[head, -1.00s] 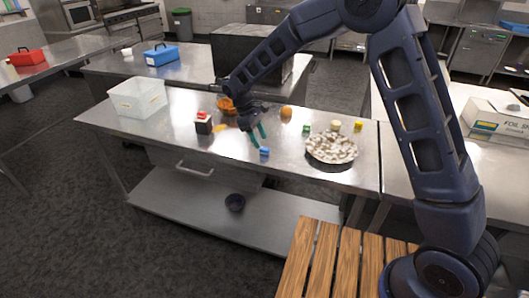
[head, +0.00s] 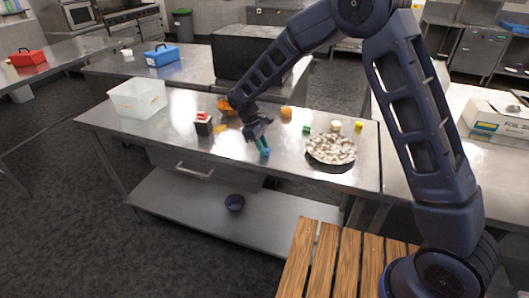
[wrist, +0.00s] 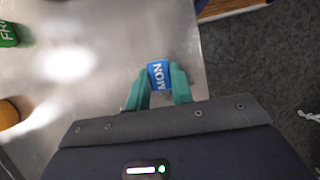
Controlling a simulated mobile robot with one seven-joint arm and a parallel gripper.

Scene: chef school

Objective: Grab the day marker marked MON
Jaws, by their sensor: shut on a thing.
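The blue day marker with white letters MON (wrist: 158,75) is between the green fingertips of my gripper (wrist: 157,84) in the wrist view. The fingers touch it on both sides, so my gripper is shut on it. In the head view, my gripper (head: 262,148) points down at the steel table (head: 190,165), close to its front edge. The marker is mostly hidden by the fingers there. I cannot tell whether it still rests on the table. A green marker with letters starting FRI (wrist: 7,33) lies apart at the left of the wrist view.
A plate of pale pieces (head: 332,149) stands right of my gripper. A dark red-topped box (head: 203,124), an orange bowl (head: 226,106), an orange item (head: 286,112) and a clear bin (head: 138,98) are on the table.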

